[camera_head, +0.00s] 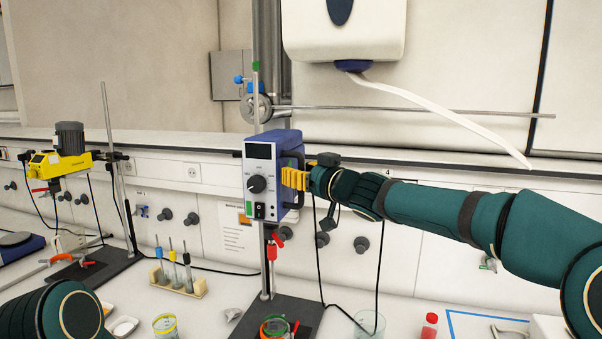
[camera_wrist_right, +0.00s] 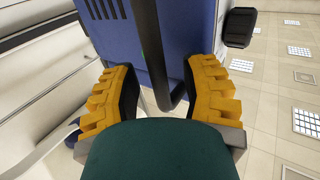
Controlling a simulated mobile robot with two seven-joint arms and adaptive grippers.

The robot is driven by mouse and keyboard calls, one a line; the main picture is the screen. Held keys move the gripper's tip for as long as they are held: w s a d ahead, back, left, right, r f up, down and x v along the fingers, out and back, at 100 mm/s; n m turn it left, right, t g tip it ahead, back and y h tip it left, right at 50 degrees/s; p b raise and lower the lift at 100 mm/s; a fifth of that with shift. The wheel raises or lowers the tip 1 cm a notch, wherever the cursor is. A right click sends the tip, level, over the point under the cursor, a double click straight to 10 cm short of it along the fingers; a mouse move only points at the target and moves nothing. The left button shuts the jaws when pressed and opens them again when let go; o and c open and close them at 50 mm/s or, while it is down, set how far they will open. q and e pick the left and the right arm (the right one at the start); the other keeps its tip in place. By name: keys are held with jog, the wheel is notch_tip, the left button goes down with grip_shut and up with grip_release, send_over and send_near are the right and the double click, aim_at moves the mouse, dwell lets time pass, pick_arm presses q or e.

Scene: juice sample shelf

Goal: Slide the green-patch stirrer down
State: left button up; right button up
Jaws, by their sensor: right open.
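The green-patch stirrer (camera_head: 270,172) is a blue and grey overhead motor with a black knob and a green patch low on its front. It is mounted on an upright rod (camera_head: 265,250) above a dark base plate, with a red chuck (camera_head: 271,252) below. My right gripper (camera_head: 294,179) is at the housing's right side. In the right wrist view, its yellow fingers (camera_wrist_right: 160,75) are open on either side of a black handle bar (camera_wrist_right: 146,40) on the blue housing (camera_wrist_right: 105,25). I cannot tell whether they touch it. Only part of my left arm shows at lower left.
A yellow stirrer (camera_head: 60,163) stands on its own rod at the left. A wooden rack (camera_head: 180,287) of tubes, a yellow-rimmed beaker (camera_head: 165,326), a glass beaker (camera_head: 369,324) and a red bottle (camera_head: 429,326) are on the bench. Black cables hang below the stirrer.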

grip_shut()
